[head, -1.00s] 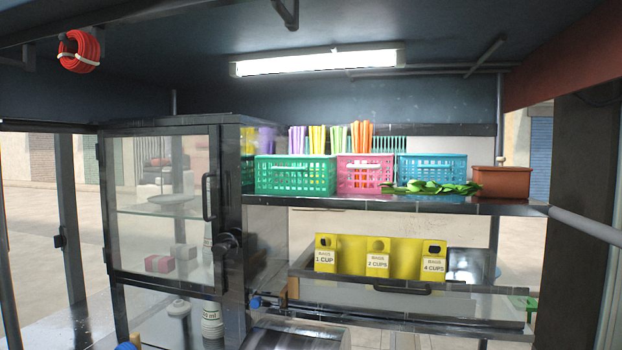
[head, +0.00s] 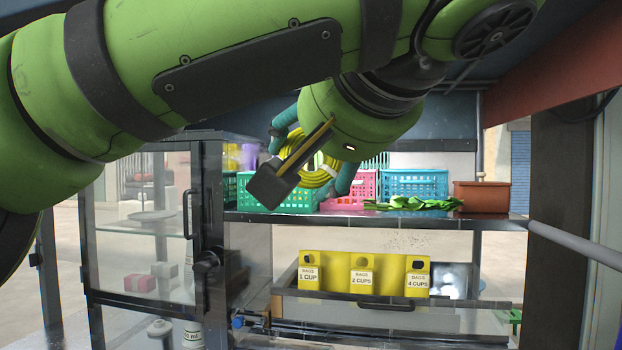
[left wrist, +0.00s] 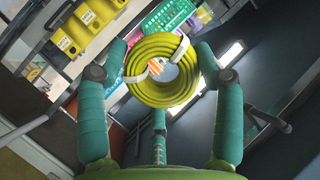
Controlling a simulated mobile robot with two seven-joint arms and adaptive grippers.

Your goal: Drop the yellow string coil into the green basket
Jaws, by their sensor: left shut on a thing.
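The yellow string coil (head: 322,182) is a ring of yellow loops with white ties. It also shows large in the left wrist view (left wrist: 137,80), between my teal fingers. My left gripper (left wrist: 160,65) is shut on it. In the head view my left gripper (head: 312,158) and the coil are in front of the shelf baskets, hiding part of them. The green basket (head: 258,193) stands on the shelf, just left of and behind the coil in the picture. Its right part is hidden. It also shows in the left wrist view (left wrist: 168,14). My right gripper is out of view.
A pink basket (head: 366,186), a blue basket (head: 415,184), green leaves (head: 412,203) and a brown box (head: 482,197) are on the same shelf. Below is a yellow bag holder (head: 338,270). A glass cabinet (head: 150,225) stands at left.

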